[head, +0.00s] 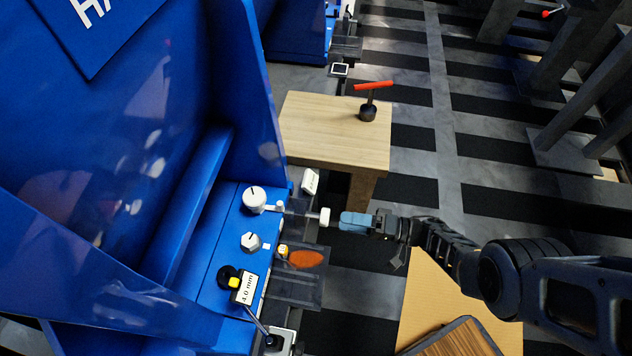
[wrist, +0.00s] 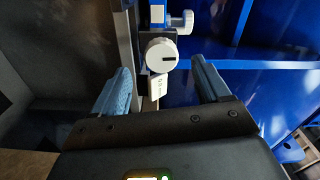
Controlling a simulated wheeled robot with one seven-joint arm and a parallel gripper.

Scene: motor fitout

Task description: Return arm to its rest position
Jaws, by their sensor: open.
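My gripper (head: 345,221) is at the right side of the blue machine (head: 215,262) in the head view, with my arm reaching in from the right. In the wrist view my gripper (wrist: 162,88) has its two blue-grey fingers spread apart with nothing held between them. A white knob with a dark mark (wrist: 161,55) shows beyond and between the fingertips, apart from them. In the head view a small white knob (head: 325,216) on a rod lies just left of the fingertips; whether they touch it I cannot tell.
The panel carries white dials (head: 254,198) and a label reading 4.0 mm (head: 246,288). A wooden table (head: 330,130) holds a red-handled tool (head: 369,103). Another wooden surface (head: 425,300) with a dark wooden board (head: 462,340) lies below my arm. Striped floor (head: 450,190) is open behind.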

